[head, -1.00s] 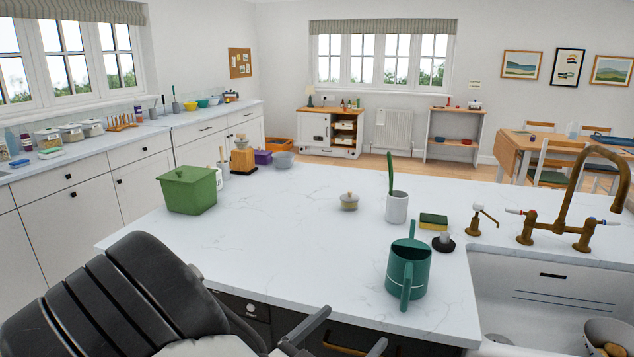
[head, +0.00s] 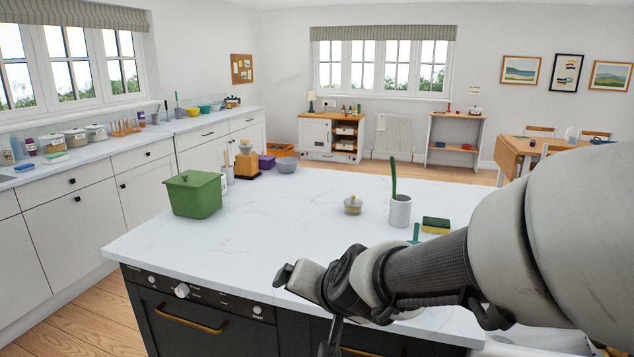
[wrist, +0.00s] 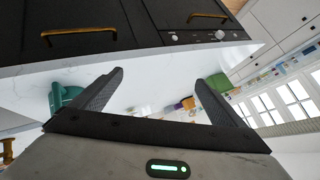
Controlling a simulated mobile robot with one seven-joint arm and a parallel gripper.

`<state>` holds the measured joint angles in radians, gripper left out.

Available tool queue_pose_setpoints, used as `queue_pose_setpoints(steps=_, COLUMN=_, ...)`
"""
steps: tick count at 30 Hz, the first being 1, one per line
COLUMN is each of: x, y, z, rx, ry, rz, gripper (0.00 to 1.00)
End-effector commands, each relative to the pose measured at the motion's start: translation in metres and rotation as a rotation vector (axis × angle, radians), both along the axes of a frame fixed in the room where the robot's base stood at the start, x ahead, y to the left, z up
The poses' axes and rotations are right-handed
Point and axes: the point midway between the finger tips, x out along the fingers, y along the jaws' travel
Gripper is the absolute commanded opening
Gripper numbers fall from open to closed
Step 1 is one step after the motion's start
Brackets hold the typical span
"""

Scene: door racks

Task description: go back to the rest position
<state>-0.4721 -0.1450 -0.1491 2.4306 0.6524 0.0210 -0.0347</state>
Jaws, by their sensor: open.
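My arm crosses the head view from the right edge to the lower middle, over the near side of the white counter (head: 290,222). My gripper (wrist: 160,82) shows clearly in the wrist view. Its two dark fingers are apart with nothing between them. In the head view its fingers are mostly hidden or cut off at the bottom edge. The wrist view looks tilted along the counter edge and the dark oven front (wrist: 90,30). The teal watering can (wrist: 64,98) stands on the counter, clear of the fingers; in the head view my arm hides nearly all of it.
On the counter stand a green lidded box (head: 195,195), a small lidded jar (head: 353,205), a white pot with a green stem (head: 400,211) and a sponge (head: 436,225). The oven front (head: 215,320) drops below the counter edge. Floor (head: 85,315) is clear at lower left.

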Motion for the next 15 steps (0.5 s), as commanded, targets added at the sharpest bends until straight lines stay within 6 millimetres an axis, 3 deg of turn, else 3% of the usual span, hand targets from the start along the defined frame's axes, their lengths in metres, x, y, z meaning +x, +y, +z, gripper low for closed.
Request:
queue_pose_setpoints(steps=1, x=-0.017, y=-0.014, z=0.020, rx=-0.014, ry=0.002, rz=0.047, gripper=0.94)
queue_pose_setpoints(steps=4, x=-0.055, y=-0.038, z=0.037, rx=-0.090, ry=0.040, rz=0.138, gripper=0.94)
queue_pose_setpoints(steps=15, x=-0.166, y=-0.135, z=0.049, rx=-0.409, ry=0.211, rz=0.179, gripper=0.94)
